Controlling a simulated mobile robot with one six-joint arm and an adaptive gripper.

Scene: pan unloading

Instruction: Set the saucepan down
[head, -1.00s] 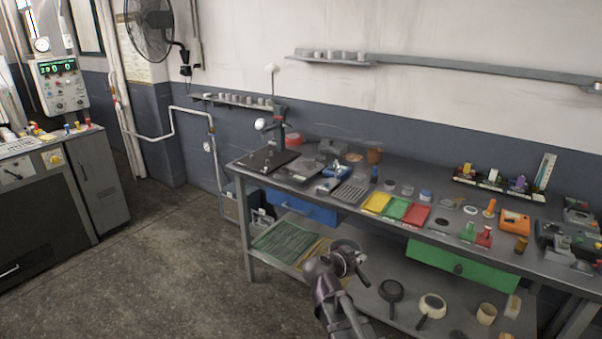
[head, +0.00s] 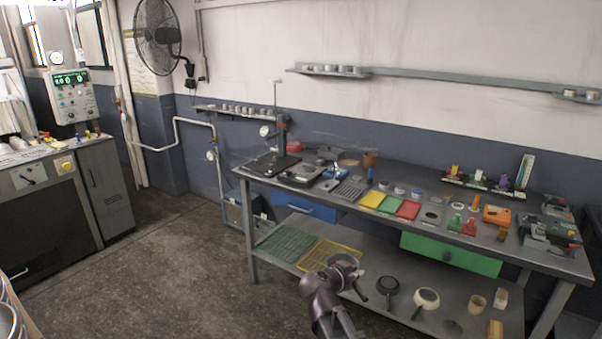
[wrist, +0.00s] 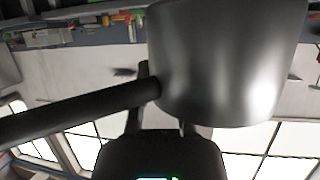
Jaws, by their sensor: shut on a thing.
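The saucepan (wrist: 230,60) is a grey metal pot with a long black handle. It fills the upper middle of the wrist view, and its handle (wrist: 75,110) runs off to the left. My gripper (wrist: 168,110) is shut on the saucepan, close to where the handle meets the pot. The exact contact is partly hidden. In the head view, my gripper (head: 340,276) is in front of the workbench's lower shelf (head: 405,315), with the saucepan (head: 346,260) small at its end. I cannot tell its height above the shelf.
On the lower shelf are a green rack (head: 284,243), a yellow rack (head: 328,252), a dark pan (head: 388,286), a cream pan (head: 427,298) and a beige cup (head: 477,302). An open green drawer (head: 450,254) hangs above them. The floor left of the bench is clear.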

